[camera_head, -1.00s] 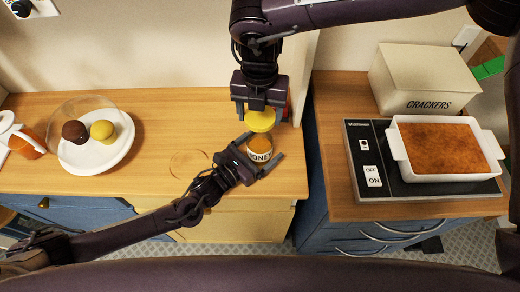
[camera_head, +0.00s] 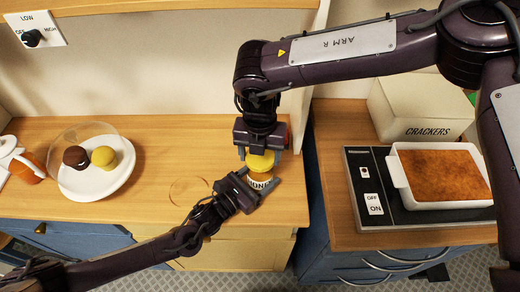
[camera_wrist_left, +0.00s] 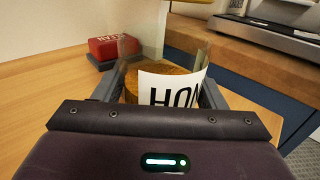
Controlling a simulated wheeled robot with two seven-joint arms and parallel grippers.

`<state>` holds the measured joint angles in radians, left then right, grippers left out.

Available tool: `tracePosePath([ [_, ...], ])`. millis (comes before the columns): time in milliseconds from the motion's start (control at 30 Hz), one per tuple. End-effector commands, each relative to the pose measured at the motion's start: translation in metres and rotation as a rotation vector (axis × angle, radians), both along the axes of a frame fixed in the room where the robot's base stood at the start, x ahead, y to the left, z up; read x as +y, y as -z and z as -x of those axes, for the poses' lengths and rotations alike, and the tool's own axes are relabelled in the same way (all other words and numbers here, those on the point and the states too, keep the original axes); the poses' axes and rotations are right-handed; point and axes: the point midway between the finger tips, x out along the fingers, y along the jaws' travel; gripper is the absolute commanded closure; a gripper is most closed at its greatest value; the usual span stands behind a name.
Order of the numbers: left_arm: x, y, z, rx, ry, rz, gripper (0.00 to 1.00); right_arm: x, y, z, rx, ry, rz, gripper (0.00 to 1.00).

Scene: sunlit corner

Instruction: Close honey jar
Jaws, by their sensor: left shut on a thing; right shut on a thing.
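The honey jar (camera_head: 261,183) stands near the counter's right end, with a white label. My left gripper (camera_head: 258,186) is shut around its sides. In the left wrist view the jar (camera_wrist_left: 172,90) shows clear glass and amber content, with its label partly visible between the fingers. My right gripper (camera_head: 260,158) points down and is shut on the yellow lid (camera_head: 260,163). In the head view the lid overlaps the jar's top. I cannot tell whether they touch. The lid does not show in the left wrist view.
A red item (camera_wrist_left: 113,46) lies on the counter behind the jar. A white plate (camera_head: 104,187) with two round sweets and a clear dome stands at the left. A white baking dish (camera_head: 402,178) and a crackers box (camera_head: 400,110) stand right, across a gap. Counter between plate and jar is mostly clear.

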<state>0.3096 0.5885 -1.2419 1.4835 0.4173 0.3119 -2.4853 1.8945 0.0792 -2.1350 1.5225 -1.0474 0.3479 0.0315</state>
Motion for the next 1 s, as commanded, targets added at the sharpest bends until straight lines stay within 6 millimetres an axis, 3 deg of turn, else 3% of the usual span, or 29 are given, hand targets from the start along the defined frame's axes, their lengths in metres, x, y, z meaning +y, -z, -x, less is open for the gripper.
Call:
tracePosePath([
  [533,0.0,0.0,0.0,-0.001,0.0,0.001,0.76,0.0,0.001,0.0,-0.001,0.0,0.0,0.56],
  [1000,0.0,0.0,0.0,-0.001,0.0,0.001,0.76,0.0,0.018,0.0,-0.001,0.0,0.0,0.56],
])
